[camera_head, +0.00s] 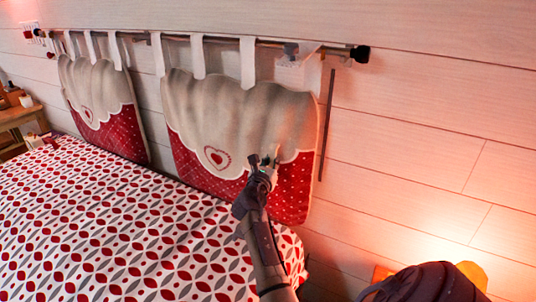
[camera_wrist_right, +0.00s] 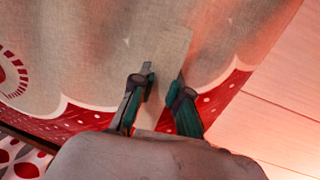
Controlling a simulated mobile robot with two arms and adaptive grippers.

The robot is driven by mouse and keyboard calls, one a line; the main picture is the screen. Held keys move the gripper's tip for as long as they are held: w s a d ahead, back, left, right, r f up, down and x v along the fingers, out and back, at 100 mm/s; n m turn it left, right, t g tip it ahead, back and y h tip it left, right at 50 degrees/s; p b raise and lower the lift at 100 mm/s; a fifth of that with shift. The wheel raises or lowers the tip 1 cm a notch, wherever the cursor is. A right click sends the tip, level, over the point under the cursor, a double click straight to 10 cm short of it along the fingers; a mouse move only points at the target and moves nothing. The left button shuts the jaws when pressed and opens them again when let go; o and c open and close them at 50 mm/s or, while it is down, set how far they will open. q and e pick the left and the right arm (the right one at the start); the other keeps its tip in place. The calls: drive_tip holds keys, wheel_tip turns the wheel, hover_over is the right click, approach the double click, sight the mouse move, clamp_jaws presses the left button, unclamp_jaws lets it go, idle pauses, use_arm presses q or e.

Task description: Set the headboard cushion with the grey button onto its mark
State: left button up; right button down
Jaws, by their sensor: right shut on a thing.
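Two padded headboard cushions hang by white tabs from a dark rod on the wall in the head view. The right cushion (camera_head: 232,110) is beige above and red with white dots below, with a heart patch. A small grey piece (camera_head: 291,48), perhaps the grey button, shows at its upper right by the rod. My right gripper (camera_head: 264,163) is at this cushion's lower right front. In the right wrist view, my right gripper (camera_wrist_right: 165,92) is shut on a beige strip (camera_wrist_right: 168,62) at the cushion's front. I cannot clearly identify the mark. My left gripper is out of view.
The left cushion (camera_head: 100,105) hangs beside it. The rod (camera_head: 325,47) ends in a dark knob. A thin dark vertical bar (camera_head: 327,125) is right of the cushion. The patterned bed (camera_head: 120,230) lies below. The plank wall at right is bare.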

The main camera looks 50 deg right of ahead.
drive_tip(key=c, duration=1.1)
unclamp_jaws()
drive_tip(key=shift+c, duration=0.2)
drive_tip(key=shift+a, duration=0.1)
drive_tip(key=v, duration=1.2)
drive_tip(key=shift+s+f, duration=0.1)
